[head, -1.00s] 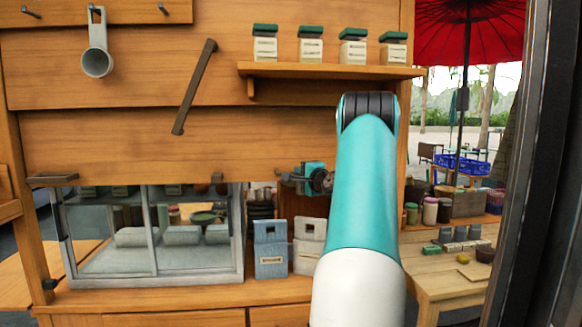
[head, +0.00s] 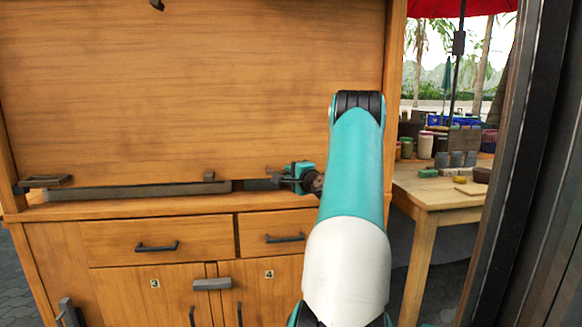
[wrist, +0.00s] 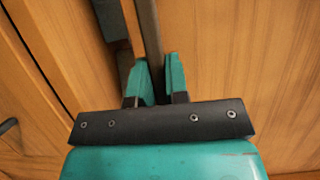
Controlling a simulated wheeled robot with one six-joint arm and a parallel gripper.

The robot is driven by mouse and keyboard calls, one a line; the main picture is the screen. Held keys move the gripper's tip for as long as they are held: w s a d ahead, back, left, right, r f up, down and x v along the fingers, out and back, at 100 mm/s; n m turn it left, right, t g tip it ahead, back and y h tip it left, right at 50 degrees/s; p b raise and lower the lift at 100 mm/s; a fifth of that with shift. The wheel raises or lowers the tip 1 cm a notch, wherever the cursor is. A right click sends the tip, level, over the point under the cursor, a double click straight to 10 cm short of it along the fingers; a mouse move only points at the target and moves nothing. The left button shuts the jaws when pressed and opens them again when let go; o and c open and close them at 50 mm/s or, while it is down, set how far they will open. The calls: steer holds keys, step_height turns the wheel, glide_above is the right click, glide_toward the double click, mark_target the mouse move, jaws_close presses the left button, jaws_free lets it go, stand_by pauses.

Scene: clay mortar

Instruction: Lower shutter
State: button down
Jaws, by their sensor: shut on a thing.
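The wooden shutter (head: 190,90) is a large brown panel across the stall front in the head view. Its lower edge is just above the counter (head: 130,209). My gripper (head: 277,178) is at the lower right of the shutter, near that edge. In the wrist view, my teal gripper fingers (wrist: 155,80) are shut on a dark bar-like handle (wrist: 149,30), which runs away from me between them. The shutter hides the window and the shelf items behind it.
Drawers (head: 160,242) and cupboard doors (head: 150,295) with dark handles are below the counter. A grey block-like handle (head: 212,284) sits on the lower doors. A wooden table (head: 440,193) with jars stands to the right. A dark post (head: 520,170) is at the far right.

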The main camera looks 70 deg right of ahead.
step_height(320, 180, down, 7)
steer(key=b, duration=0.3)
steer(key=shift+s, duration=0.2)
steer(key=c, duration=1.1)
jaws_free()
steer(key=shift+d, duration=0.15)
steer(key=shift+r, duration=0.15)
steer(key=b+v, duration=0.5)
steer(key=v, duration=1.2)
steer(key=shift+s+a, duration=0.15)
steer(key=shift+a, duration=0.1)
